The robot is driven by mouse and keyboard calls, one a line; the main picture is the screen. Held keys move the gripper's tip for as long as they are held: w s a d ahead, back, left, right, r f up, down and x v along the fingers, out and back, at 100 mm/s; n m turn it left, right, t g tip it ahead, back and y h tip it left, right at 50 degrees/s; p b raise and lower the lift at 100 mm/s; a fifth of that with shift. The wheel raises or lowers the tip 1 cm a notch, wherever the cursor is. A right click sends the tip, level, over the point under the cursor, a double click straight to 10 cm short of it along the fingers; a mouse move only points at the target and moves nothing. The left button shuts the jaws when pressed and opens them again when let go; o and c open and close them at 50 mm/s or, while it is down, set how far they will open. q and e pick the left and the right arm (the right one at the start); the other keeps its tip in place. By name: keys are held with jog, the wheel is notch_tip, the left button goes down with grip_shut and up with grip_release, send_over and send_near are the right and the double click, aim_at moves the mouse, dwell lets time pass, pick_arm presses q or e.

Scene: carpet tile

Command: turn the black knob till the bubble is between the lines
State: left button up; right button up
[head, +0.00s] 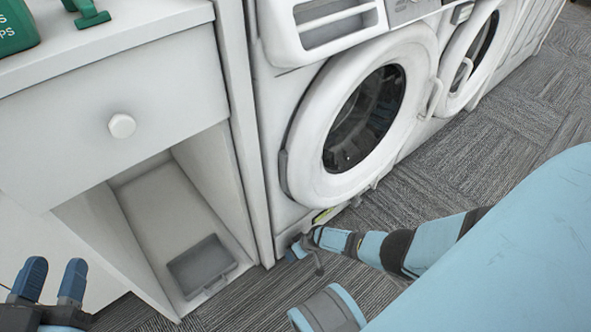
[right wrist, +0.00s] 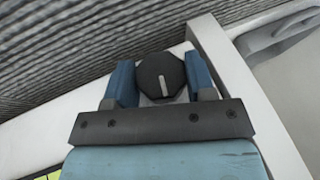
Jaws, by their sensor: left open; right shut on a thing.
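The black knob (right wrist: 161,76) shows in the right wrist view as a dark, many-sided face with a pale line on it. My right gripper (right wrist: 163,82) has a blue finger on each side of the knob and is shut on it. In the head view my right gripper (head: 304,250) is low at the bottom front corner of the near washing machine (head: 300,170). My left gripper (head: 54,280) is open and empty at the lower left, away from the machine. A small yellow-green patch (head: 322,215) shows beside my right gripper; I cannot make out a bubble or lines.
A white cabinet (head: 110,85) with a round-knobbed drawer stands left of the machine. A grey tray (head: 202,266) lies in its open lower compartment. A second machine (head: 470,60) stands beyond. Grey carpet (head: 500,135) is clear in front.

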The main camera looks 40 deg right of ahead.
jog(key=shift+y, duration=0.4)
jog(key=shift+s, duration=0.1)
jog(key=o, duration=0.9)
jog(key=shift+s+d+r+p, duration=0.1)
jog(key=shift+d+r+p, duration=0.05)
jog(key=shift+r+p, duration=0.3)
pick_arm(q)
jog(key=shift+s+d+r+n+y+p, duration=0.2)
jog(key=shift+s+r+n+p, duration=0.45)
jog(key=shift+p, duration=0.8)
jog(key=shift+s+d+r+n+y+p, duration=0.1)
jog(key=shift+s+d+r+n+p, duration=0.25)
jog(key=shift+r+n+p, duration=0.8)
jog(key=shift+s+d+r+n+y+p, duration=0.2)
jog(key=shift+s+n+p, duration=0.35)
jog(key=shift+p, duration=1.25)
pick_arm(e)
jog(key=v, duration=1.3)
pick_arm(q)
jog(key=shift+w, duration=0.1)
pick_arm(e)
jog(key=shift+f, duration=0.1)
